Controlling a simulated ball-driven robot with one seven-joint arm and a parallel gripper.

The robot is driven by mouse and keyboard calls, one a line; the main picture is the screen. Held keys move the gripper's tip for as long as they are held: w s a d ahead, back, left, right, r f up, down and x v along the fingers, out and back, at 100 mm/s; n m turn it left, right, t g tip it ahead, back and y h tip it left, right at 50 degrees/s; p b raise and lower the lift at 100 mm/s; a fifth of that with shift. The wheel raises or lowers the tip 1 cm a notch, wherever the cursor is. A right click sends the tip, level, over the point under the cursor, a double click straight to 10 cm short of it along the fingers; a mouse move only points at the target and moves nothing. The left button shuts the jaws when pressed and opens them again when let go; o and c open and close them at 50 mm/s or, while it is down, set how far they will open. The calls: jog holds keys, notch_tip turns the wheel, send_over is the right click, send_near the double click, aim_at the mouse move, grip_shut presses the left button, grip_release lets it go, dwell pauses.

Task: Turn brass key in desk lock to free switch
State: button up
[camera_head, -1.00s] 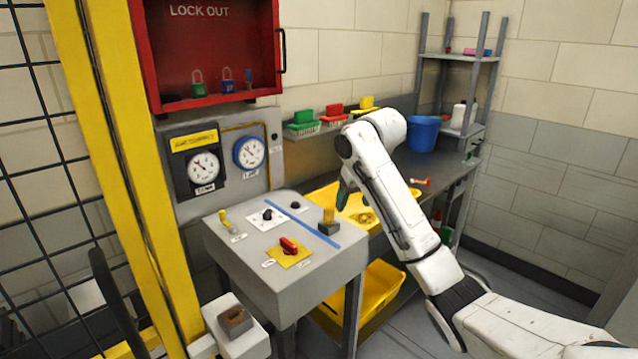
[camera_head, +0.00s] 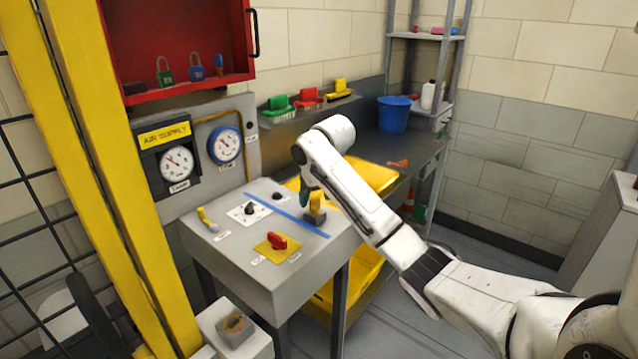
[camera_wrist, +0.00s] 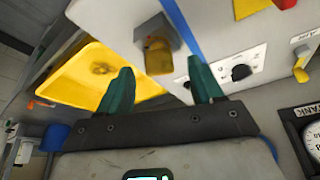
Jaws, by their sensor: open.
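The brass key (camera_head: 318,202) stands upright in a dark grey lock block (camera_head: 315,217) at the right of the grey desk top (camera_head: 228,258). In the wrist view the flat brass key (camera_wrist: 158,58) shows below the lock block (camera_wrist: 153,32). My gripper (camera_head: 304,194) is just beside the key in the head view. In the wrist view my gripper (camera_wrist: 163,84) has its teal fingers apart, with the key beyond and between them, not visibly touched. The red switch (camera_head: 278,240) sits on a yellow plate (camera_head: 264,247) near the desk's front.
A blue line (camera_head: 295,215) crosses the desk top beside the lock. A black knob (camera_head: 249,208) and a yellow-handled lever (camera_head: 205,217) stand left. A yellow tray (camera_head: 368,173) lies behind. A yellow post (camera_head: 110,170) stands to the left.

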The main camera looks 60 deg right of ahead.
aim_at(315, 209)
jog(key=shift+x, duration=1.45)
jog(key=shift+r, duration=0.1)
jog(key=c, duration=1.2)
jog(key=shift+m+g+h+p, duration=0.4)
jog(key=shift+m+g+p, duration=0.1)
jog(key=shift+m+p, duration=1.35)
